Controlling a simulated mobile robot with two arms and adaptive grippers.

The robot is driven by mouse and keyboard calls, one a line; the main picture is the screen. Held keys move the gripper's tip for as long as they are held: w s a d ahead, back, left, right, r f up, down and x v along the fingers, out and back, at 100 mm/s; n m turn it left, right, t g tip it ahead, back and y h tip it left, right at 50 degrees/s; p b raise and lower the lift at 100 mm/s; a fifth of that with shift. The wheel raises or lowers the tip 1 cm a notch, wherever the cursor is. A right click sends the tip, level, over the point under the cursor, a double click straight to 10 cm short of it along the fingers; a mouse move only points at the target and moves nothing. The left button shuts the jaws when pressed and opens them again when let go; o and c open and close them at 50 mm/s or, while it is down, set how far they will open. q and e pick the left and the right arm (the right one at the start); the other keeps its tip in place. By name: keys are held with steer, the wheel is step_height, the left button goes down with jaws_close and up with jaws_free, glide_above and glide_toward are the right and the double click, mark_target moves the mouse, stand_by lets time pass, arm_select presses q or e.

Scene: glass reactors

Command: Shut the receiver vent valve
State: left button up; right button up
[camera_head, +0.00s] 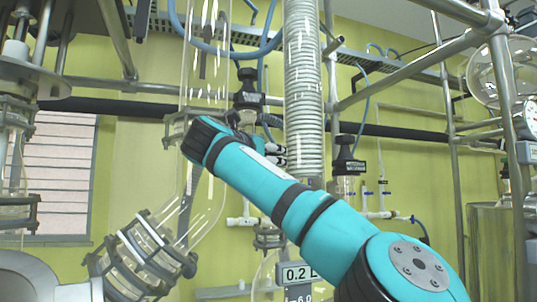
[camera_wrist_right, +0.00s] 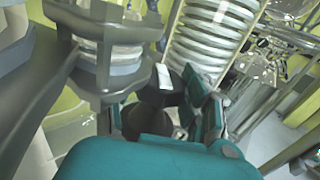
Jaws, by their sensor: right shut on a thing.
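My right arm comes in from the lower right in the head view. Its gripper (camera_head: 272,152) is partly hidden behind the wrist, beside the ribbed glass column. In the right wrist view, the gripper (camera_wrist_right: 185,108) is shut on a black valve knob (camera_wrist_right: 158,88) with a white strip on it. The knob's label and how far it is turned cannot be read. In the head view the held knob is hidden or too small to tell. My left gripper is not in view.
The ribbed column (camera_head: 303,90) stands close to my gripper. Clamped glass (camera_head: 145,255) is lower left. Steel posts (camera_head: 505,110) stand at the right.

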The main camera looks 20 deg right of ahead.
steer(key=o, duration=0.9)
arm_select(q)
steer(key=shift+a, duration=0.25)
arm_select(e)
steer(key=shift+o, duration=0.3)
steer(key=shift+d, duration=0.1)
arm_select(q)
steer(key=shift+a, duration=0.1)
